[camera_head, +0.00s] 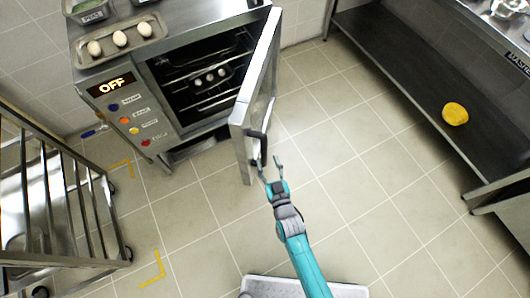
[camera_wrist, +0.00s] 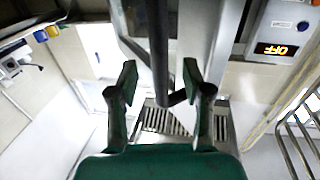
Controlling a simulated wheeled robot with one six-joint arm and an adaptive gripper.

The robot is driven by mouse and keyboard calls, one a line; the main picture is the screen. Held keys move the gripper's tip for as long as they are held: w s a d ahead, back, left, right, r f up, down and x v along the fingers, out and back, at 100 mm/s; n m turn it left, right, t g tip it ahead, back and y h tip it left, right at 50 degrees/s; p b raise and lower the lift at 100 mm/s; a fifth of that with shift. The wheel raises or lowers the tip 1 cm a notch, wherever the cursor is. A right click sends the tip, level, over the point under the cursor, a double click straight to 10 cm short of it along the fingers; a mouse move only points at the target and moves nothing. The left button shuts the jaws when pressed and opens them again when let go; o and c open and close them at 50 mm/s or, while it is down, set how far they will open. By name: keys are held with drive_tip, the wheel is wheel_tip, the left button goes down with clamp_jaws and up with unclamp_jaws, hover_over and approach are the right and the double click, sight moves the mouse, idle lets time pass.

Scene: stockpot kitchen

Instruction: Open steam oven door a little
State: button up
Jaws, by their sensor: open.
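The steam oven (camera_head: 180,95) stands at the upper left in the head view. Its door (camera_head: 243,118) is swung well open to the right, and the dark interior with racks shows. The dark door handle (camera_head: 257,150) is near the door's free edge. My gripper (camera_head: 270,165) is open beside the handle, on the door's outer side. In the wrist view, the dark handle bar (camera_wrist: 157,45) runs down between the two spread fingers (camera_wrist: 160,85), with gaps on both sides. The panel (camera_head: 112,85) reads OFF; it also shows in the wrist view (camera_wrist: 276,48).
A tray with eggs (camera_head: 120,40) sits on the oven. Several round whitish items lie on a rack inside. A metal rack trolley (camera_head: 50,205) stands at left. A steel bench with a yellow object (camera_head: 455,114) on its lower shelf is at right. The tiled floor (camera_head: 340,150) between is clear.

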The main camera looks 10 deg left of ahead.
drive_tip(key=v, duration=0.6)
idle(0.5)
drive_tip(key=s+d+r+m+h, duration=0.1)
drive_tip(key=s+d+r+h, duration=0.15)
drive_tip(key=s+d, duration=0.5)
drive_tip(key=s+d+r+m+h, duration=0.1)
drive_tip(key=s+d+r, duration=0.4)
drive_tip(key=s, duration=0.4)
drive_tip(key=s+d+r+m+g+h, duration=0.1)
drive_tip(key=s+d+r, duration=0.2)
drive_tip(key=s+r, duration=0.3)
drive_tip(key=s+d+r+m+h, duration=0.1)
drive_tip(key=s+d+r+h, duration=0.1)
drive_tip(key=s+r, duration=0.4)
drive_tip(key=shift+s+d+r+m+g, duration=0.3)
drive_tip(key=shift+d+r+g, duration=0.1)
drive_tip(key=shift+d+r, duration=0.45)
drive_tip(key=shift+h, duration=0.25)
